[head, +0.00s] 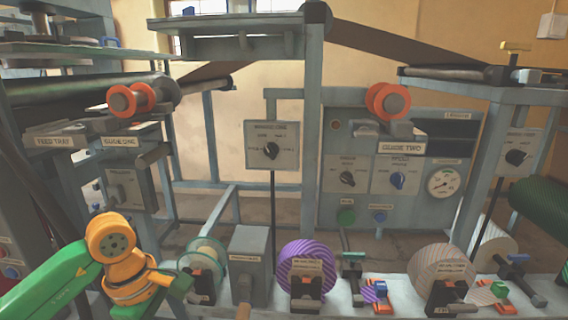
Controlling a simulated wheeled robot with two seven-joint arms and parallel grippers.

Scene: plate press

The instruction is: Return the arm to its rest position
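My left arm (110,240) comes in at the lower left, with a green link and orange joints. It bends at the orange joint and runs down toward the front edge of the bench (345,299). My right arm and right gripper are not in view.
A grey box (249,262), a purple striped roll (310,256) and a brown striped roll (441,264) stand along the bench. Behind are a control panel (345,180), orange guide rollers (132,98) and grey frame posts (311,120).

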